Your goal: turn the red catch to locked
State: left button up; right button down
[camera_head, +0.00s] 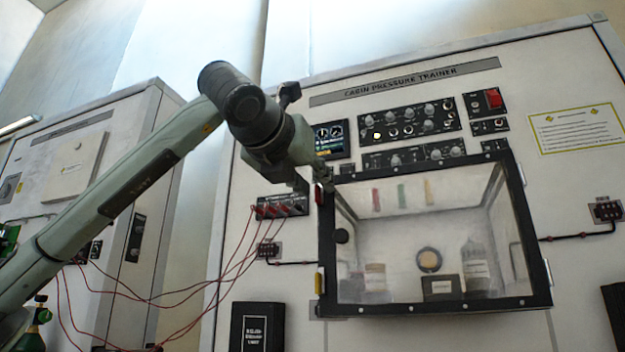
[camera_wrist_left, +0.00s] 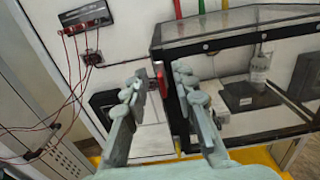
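The red catch (camera_head: 319,194) is a small red piece on the upper left edge of the dark-framed clear chamber (camera_head: 325,245). My right gripper is not in view.
A yellow catch (camera_head: 320,281) sits lower on the same edge. Red cables (camera_head: 225,285) hang from a socket panel (camera_head: 281,207) left of the chamber. A dark box (camera_head: 257,327) is below. Jars (camera_head: 375,277) stand inside the chamber. Free space lies before the panel.

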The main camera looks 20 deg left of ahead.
pick_arm(q)
jog(key=shift+c, duration=0.5)
grip_shut()
jog(key=shift+d+m, duration=0.1)
jog(key=shift+m, duration=0.3)
jog(key=m, duration=0.4)
jog(key=d+m+p, duration=0.1)
jog(key=m, duration=0.4)
jog(key=f+m, duration=0.1)
jog(key=m, duration=0.3)
jog(key=shift+d+m+p, duration=0.3)
jog(key=shift+m+p, duration=0.1)
jog(key=shift+f+m+p, duration=0.15)
jog(key=shift+f+m, duration=0.05)
jog(key=shift+m, duration=0.7)
jog(key=shift+f+m+p, duration=0.15)
jog(key=shift+f+m, duration=0.05)
jog(key=shift+m, duration=0.7)
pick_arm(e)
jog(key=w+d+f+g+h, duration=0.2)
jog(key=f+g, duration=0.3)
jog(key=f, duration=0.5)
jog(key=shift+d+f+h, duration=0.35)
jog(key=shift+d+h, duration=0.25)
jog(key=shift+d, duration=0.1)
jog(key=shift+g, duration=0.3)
